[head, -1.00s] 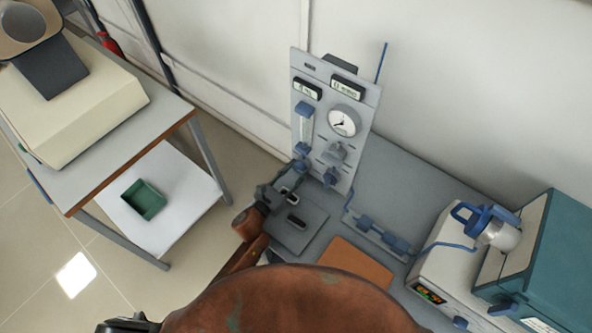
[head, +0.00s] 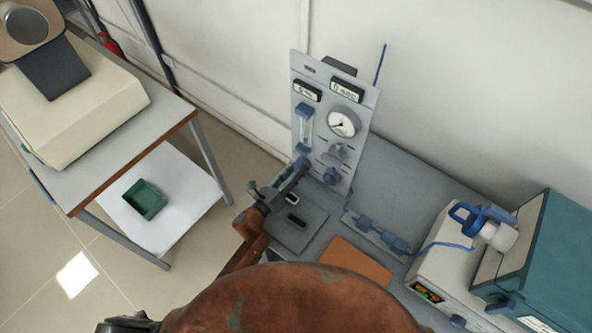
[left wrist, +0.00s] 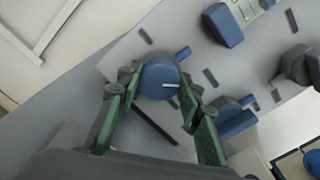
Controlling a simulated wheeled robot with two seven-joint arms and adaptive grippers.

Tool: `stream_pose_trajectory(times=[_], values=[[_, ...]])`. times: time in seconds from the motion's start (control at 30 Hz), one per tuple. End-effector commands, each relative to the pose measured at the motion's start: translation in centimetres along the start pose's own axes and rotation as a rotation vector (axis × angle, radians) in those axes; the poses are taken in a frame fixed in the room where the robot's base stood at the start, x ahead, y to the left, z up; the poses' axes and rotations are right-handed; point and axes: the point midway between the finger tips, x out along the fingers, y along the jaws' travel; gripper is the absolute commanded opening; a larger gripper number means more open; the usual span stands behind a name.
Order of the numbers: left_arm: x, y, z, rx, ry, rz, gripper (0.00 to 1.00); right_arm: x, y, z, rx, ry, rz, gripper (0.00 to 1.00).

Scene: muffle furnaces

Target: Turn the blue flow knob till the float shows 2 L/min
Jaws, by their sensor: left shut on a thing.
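The blue flow knob (left wrist: 160,77) shows face-on in the left wrist view, with a pale mark at its right side. My left gripper (left wrist: 156,88) has its green-padded fingers on both sides of it and is shut on it. In the head view my left gripper (head: 299,167) reaches the lower left of the grey panel (head: 355,103) and largely hides the knob. The flow tube (head: 304,130) stands upright between blue end blocks just above. Its float is too small to read. My right gripper is not in view.
A second blue knob (left wrist: 236,117) sits close to the right finger. A round gauge (head: 343,122) and two small displays are on the panel. A teal-sided furnace (head: 548,262) stands at the right. A brown pad (head: 356,262) lies on the bench.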

Motion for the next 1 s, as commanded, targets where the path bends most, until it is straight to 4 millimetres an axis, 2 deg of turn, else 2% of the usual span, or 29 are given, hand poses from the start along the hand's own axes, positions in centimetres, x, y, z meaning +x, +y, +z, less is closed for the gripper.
stream_pose_trajectory(times=[0.4, 1.0], values=[[-0.02, 0.14, 0.16, -0.243, -0.002, 0.002, 0.1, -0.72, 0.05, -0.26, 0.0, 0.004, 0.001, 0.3], [-0.03, 0.19, 0.13, -0.299, -0.002, 0.002, 0.1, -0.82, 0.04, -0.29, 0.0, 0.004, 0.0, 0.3]])
